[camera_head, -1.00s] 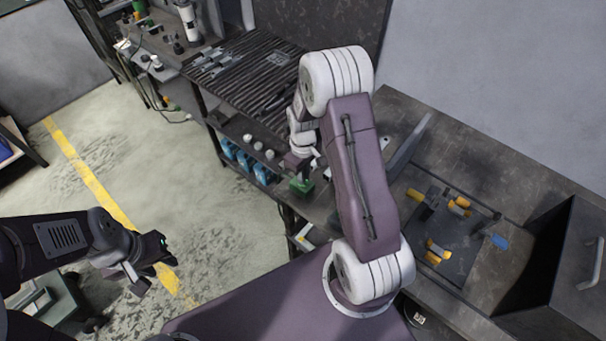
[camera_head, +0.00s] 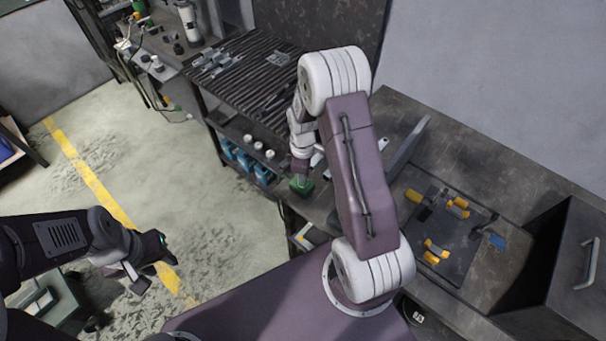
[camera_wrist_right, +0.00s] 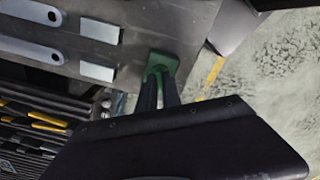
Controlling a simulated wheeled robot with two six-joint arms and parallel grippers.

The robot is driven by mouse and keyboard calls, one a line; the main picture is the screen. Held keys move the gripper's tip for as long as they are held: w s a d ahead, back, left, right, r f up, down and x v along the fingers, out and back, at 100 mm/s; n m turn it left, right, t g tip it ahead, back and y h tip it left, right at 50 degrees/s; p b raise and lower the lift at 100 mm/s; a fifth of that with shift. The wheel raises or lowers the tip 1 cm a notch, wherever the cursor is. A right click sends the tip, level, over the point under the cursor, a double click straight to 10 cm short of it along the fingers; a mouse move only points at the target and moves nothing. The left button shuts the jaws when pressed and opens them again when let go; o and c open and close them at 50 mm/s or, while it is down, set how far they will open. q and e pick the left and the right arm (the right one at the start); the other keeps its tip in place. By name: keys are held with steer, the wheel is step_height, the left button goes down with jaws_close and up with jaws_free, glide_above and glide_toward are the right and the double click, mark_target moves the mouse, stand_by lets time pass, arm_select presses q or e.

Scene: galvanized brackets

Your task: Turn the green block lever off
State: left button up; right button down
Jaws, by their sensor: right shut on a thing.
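The green block (camera_head: 302,187) sits at the bench edge in the middle of the head view. It also shows in the right wrist view (camera_wrist_right: 171,62), beyond my fingers. My right gripper (camera_wrist_right: 158,82) reaches down to it, with its two dark fingers close together and shut on the block's lever. The fingers hide most of the lever, so its angle is hard to read. In the head view my right gripper (camera_head: 301,174) is partly hidden by its own wrist. My left gripper (camera_head: 155,266) hangs over the floor at the left, away from the block; its finger gap is unclear.
A slatted rack (camera_head: 245,75) with metal brackets stands behind, with blue bins (camera_head: 240,160) on a shelf below. A dark plate (camera_head: 452,238) with yellow clamps lies on the right bench. A grey cabinet (camera_head: 560,265) stands at far right. The floor at left is mostly clear.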

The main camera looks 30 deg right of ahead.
steer(key=n, duration=0.6)
steer(key=shift+p, duration=0.35)
steer(key=n, duration=0.5)
steer(key=shift+n, duration=0.4)
steer(key=c, duration=1.5)
jaws_free()
steer(key=shift+r, duration=0.1)
step_height(320, 180, up, 9)
steer(key=shift+f, duration=0.1)
